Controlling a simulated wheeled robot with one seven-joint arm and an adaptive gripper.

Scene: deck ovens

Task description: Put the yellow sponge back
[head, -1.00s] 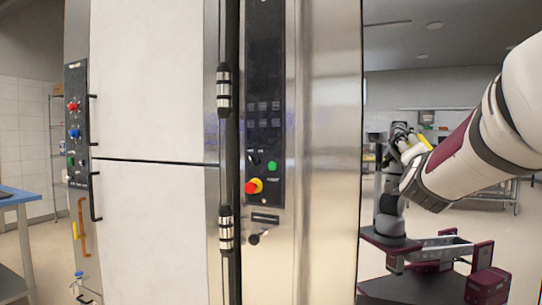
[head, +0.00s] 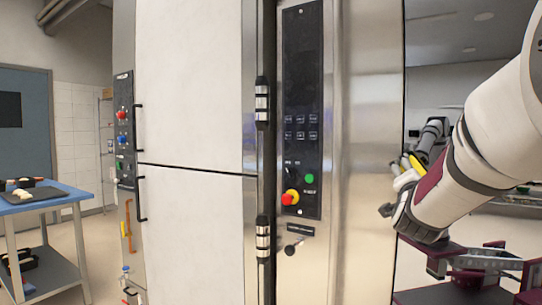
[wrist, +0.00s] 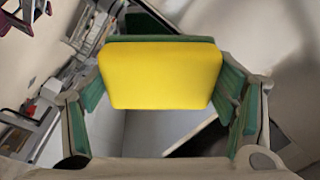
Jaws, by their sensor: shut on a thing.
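The yellow sponge (wrist: 160,78) is a block with a green layer along its far edge. In the wrist view it fills the middle, between the green-padded fingers of my gripper (wrist: 163,98), which is shut on it. In the head view my arm reaches in from the right, and a small yellow patch shows beside it. My arm hides most of the gripper there, so how the sponge is tilted cannot be told from that view.
A tall deck oven (head: 190,90) with a steel side and control panel (head: 302,110) fills the middle. A blue-topped table (head: 70,195) at left carries a dark board and small items. Open floor (head: 95,240) lies between table and oven.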

